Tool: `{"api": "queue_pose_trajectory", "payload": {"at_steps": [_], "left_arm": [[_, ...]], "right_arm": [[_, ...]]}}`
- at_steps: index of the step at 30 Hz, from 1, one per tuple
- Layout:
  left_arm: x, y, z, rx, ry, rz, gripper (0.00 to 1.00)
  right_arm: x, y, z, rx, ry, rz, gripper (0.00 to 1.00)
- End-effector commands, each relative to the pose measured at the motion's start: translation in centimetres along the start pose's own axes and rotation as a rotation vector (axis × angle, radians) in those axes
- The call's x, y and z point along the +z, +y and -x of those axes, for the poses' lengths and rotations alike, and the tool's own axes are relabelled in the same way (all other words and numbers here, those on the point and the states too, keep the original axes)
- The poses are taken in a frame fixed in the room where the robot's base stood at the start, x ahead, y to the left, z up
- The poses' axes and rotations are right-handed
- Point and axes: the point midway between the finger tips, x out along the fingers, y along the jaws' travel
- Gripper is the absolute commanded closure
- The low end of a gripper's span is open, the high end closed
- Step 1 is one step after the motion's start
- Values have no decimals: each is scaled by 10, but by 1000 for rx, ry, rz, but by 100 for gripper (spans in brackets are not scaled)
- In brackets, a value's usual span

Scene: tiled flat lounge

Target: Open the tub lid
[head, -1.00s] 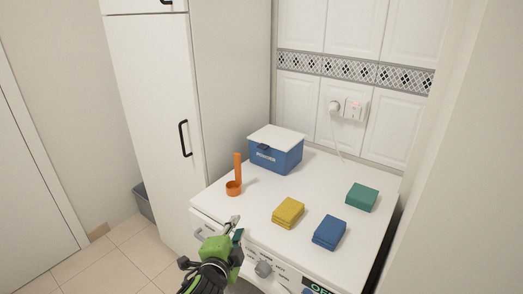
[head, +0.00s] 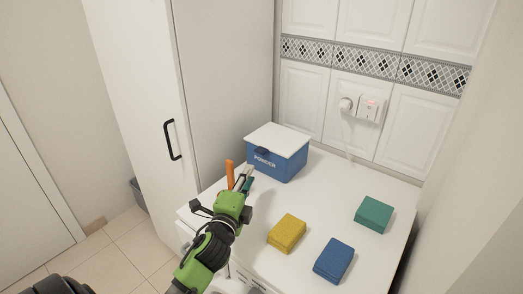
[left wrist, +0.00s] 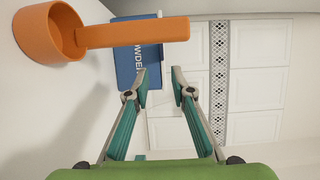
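The tub (head: 278,161) is a blue box marked POWDER with a white lid (head: 278,139), shut on top. It stands at the back left of the white washing machine top. In the left wrist view the tub (left wrist: 131,68) is beyond the fingers, partly hidden by an orange scoop (left wrist: 135,33). My left gripper (head: 246,177) is in front of the tub and apart from it. In the left wrist view its fingers (left wrist: 160,75) are spread with nothing between them. My right gripper is not in view.
The orange scoop (head: 230,174) stands just left of my left gripper, its cup hidden in the head view. A tall cabinet (head: 225,80) rises on the left.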

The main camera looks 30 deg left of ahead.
Motion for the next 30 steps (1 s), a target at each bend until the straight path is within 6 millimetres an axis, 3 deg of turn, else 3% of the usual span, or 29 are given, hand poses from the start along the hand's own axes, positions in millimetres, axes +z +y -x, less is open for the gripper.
{"api": "queue_pose_trajectory", "payload": {"at_steps": [9,15,21,30], "left_arm": [[0,-3,-64,-2,-1,1,78],[0,-2,-100,-1,-1,2,78],[0,-1,-120,0,0,2,78],[0,0,-126,1,0,2,78]], "right_arm": [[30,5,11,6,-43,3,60],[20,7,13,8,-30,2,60],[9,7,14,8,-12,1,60],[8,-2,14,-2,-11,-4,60]]}}
